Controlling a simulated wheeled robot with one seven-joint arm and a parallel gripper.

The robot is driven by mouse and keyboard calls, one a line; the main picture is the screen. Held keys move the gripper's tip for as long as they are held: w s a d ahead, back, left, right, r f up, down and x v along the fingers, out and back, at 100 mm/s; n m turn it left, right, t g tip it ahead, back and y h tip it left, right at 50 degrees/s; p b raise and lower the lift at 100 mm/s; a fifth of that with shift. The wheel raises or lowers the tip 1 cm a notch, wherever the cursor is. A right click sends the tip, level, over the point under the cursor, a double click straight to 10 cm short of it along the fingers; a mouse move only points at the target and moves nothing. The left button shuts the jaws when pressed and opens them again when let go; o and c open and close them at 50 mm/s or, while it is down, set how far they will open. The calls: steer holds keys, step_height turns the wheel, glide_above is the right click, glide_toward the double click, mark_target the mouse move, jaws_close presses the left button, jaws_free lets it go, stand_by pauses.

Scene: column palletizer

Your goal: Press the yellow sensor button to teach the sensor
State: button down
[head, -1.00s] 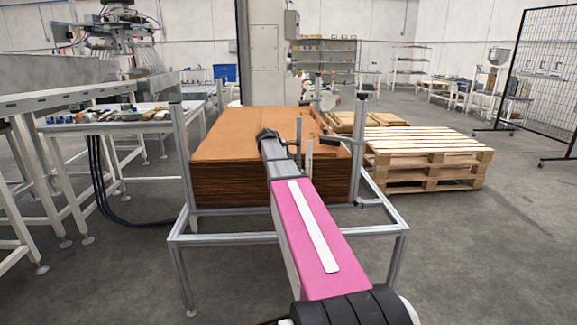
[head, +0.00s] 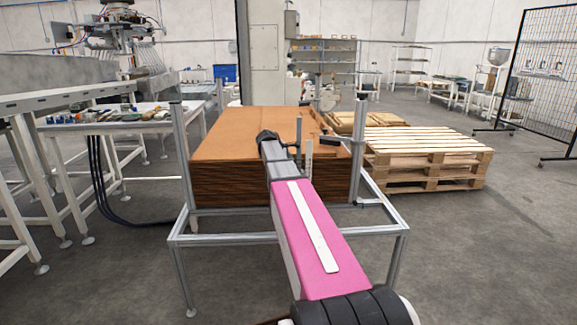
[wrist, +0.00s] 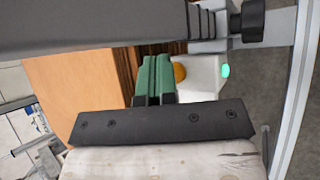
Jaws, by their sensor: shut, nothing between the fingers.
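In the wrist view my gripper (wrist: 154,64) shows as two green fingers held together, shut and empty. Just right of them is the round yellow-orange button (wrist: 180,73), partly covered by the fingers. It sits on the white sensor body (wrist: 206,76). I cannot tell whether the fingers touch the button. In the head view the arm reaches over the cardboard stack, and the fingers and button cannot be made out.
The brown cardboard stack (head: 232,130) stands in a metal frame (head: 220,238). A grey frame post (wrist: 299,80) and a black knob (wrist: 250,20) are close on the right in the wrist view. Wooden pallets (head: 428,160) stand to the right, a conveyor (head: 70,100) to the left.

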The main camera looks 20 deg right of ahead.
stand_by(0.4)
steer(key=shift+r, duration=0.75)
steer(key=shift+r, duration=2.55)
